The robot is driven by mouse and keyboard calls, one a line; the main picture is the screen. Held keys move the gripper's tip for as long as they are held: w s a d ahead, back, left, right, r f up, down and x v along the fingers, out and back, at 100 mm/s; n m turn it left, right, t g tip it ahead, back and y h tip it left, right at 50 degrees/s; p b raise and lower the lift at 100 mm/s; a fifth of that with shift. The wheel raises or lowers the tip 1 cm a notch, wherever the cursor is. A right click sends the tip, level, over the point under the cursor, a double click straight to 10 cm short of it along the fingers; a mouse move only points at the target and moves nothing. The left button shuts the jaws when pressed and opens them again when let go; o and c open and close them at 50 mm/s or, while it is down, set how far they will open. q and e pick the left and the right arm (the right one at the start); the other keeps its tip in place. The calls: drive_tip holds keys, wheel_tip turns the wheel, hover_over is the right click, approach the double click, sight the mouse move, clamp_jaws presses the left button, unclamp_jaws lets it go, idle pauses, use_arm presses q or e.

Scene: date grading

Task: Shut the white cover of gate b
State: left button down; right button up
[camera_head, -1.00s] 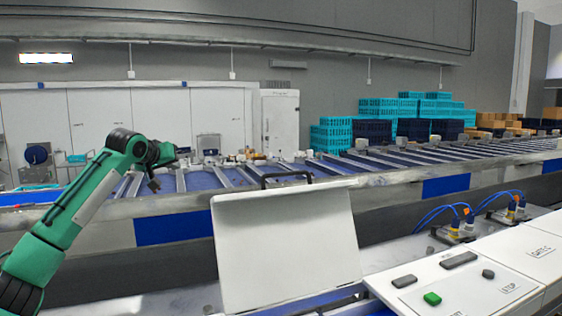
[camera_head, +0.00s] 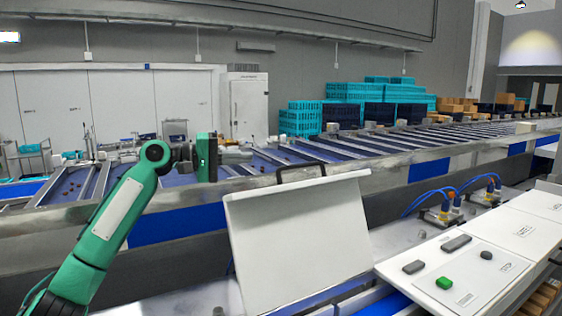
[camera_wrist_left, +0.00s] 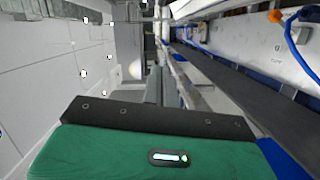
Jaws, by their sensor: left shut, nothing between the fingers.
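The white cover (camera_head: 300,240) stands raised and tilted open in the middle of the head view, with a dark handle (camera_head: 302,170) along its top edge. No gate letter is readable on it. My left gripper (camera_head: 240,157) is behind and above the cover's upper left corner, apart from the handle in the picture. It is shut and looks empty. In the left wrist view my green gripper body fills the bottom, and the cover cannot be made out. My right gripper is not in view.
A white control panel (camera_head: 463,281) with a green button (camera_head: 444,283) and grey buttons lies at the right. Blue hoses (camera_head: 431,199) run to fittings behind it. The long sorting conveyor (camera_head: 415,180) with metal rails crosses behind the cover. Teal crates (camera_head: 301,118) are stacked farther back.

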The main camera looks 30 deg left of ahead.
use_arm(q)
drive_tip(key=w+d+p, duration=0.4)
drive_tip(key=w+d, duration=0.1)
drive_tip(key=d, duration=0.7)
drive_tip(key=shift+f, duration=0.4)
drive_tip(key=shift+w, duration=0.2)
